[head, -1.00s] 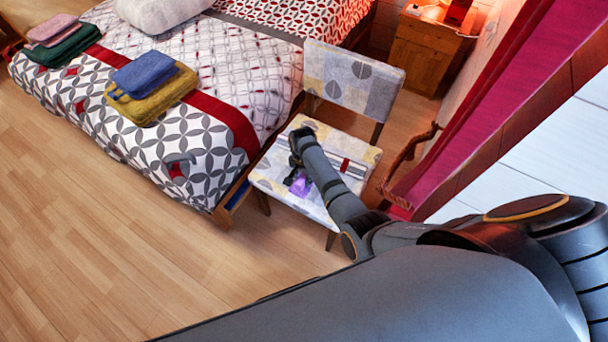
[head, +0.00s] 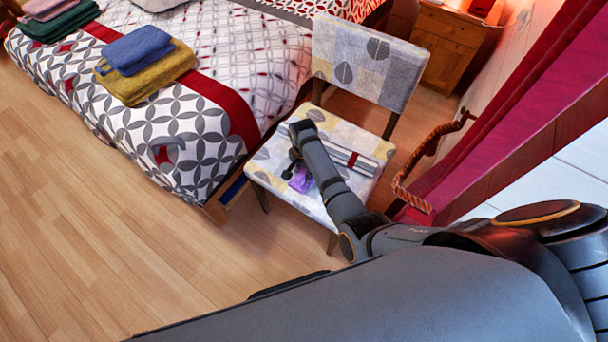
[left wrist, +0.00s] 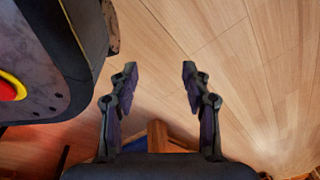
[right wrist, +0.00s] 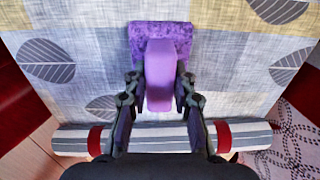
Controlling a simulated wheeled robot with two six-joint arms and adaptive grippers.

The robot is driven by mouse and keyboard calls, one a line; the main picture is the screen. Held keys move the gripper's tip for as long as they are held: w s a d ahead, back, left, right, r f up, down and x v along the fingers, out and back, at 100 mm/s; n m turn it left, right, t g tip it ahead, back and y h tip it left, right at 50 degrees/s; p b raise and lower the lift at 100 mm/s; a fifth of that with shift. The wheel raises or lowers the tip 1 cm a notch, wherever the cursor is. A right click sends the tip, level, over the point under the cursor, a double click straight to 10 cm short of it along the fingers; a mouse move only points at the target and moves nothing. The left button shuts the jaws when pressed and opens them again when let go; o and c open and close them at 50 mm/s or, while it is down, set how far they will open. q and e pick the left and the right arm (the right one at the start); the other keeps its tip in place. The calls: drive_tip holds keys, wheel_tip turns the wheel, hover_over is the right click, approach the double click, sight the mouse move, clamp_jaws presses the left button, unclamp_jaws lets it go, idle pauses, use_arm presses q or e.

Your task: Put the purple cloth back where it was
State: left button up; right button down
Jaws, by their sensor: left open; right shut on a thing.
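The purple cloth (right wrist: 160,72) shows in the right wrist view as a darker mottled flat part with a smooth, lighter raised part in front. My right gripper (right wrist: 159,84) is shut on the lighter part, one finger on each side. Cloth and gripper are over the seat of the patterned chair (head: 270,170); I cannot tell whether the cloth touches the seat. In the head view the cloth (head: 302,181) is partly hidden by my right arm. My left gripper (left wrist: 158,75) is open and empty above the wooden floor, outside the head view.
A grey striped roll with red bands (right wrist: 170,138) lies on the chair seat. The bed (head: 190,150) stands left of the chair, with folded blue (head: 138,50) and mustard (head: 150,82) cloths on it. A red curtain (head: 520,110) hangs at right. Floor at left is clear.

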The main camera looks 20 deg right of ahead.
sight(303, 172)
drive_tip(key=shift+f, duration=0.2)
drive_tip(key=c, duration=1.1)
unclamp_jaws()
drive_tip(key=shift+r, duration=0.2)
wheel_tip(303, 172, up, 4)
drive_tip(key=p, duration=0.4)
drive_tip(key=shift+f, duration=0.15)
use_arm(q)
drive_tip(key=s+r+p, duration=0.5)
drive_tip(key=r+p, duration=0.4)
drive_tip(key=r, duration=0.2)
drive_tip(key=shift+s, duration=0.2)
use_arm(e)
wheel_tip(303, 172, up, 8)
